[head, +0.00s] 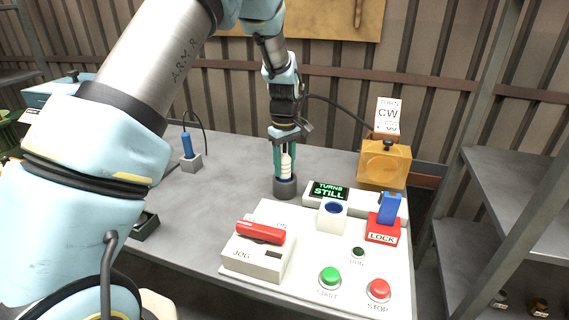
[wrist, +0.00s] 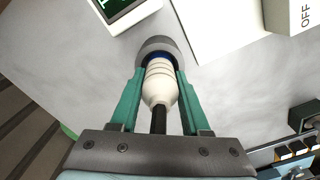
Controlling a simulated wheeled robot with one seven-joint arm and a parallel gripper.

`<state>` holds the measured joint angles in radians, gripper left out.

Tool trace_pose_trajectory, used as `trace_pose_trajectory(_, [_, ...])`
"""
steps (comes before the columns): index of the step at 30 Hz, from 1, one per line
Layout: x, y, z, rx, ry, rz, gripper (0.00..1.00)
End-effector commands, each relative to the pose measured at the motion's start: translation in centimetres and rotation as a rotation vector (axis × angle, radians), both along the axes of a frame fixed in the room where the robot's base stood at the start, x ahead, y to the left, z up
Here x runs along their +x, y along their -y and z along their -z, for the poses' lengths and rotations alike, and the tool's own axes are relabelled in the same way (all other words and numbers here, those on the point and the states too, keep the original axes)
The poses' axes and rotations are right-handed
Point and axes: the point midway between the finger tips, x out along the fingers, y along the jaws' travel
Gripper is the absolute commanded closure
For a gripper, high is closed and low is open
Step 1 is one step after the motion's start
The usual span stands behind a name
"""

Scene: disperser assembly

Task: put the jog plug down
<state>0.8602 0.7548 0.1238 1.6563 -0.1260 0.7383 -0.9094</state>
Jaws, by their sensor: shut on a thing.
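My gripper (head: 285,165) points down over the bench, its green fingers shut on a white ribbed plug, the jog plug (head: 286,166). The plug is upright, with its lower end at the mouth of a dark grey round holder (head: 286,188). In the wrist view, the plug (wrist: 159,83) sits between the fingers (wrist: 158,88), with a black cord at its near end. A blue band shows between it and the grey holder rim (wrist: 150,43). How deep the plug sits is hidden.
Right of the holder are a display reading "TURNS STILL" (head: 328,191), a white blue-ringed socket block (head: 333,216) and a red LOCK block (head: 383,231). A JOG box (head: 256,262) with a red lever stands in front. A blue-handled piece (head: 187,146) stands left. The bench between is clear.

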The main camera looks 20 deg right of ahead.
Motion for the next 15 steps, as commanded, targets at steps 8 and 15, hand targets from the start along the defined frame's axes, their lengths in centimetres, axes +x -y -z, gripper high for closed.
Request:
trace_pose_trajectory(8, [0.01,0.01,0.26,0.000,0.000,0.000,0.41])
trace_pose_trajectory(15, [0.01,0.01,0.24,0.000,0.000,0.000,0.24])
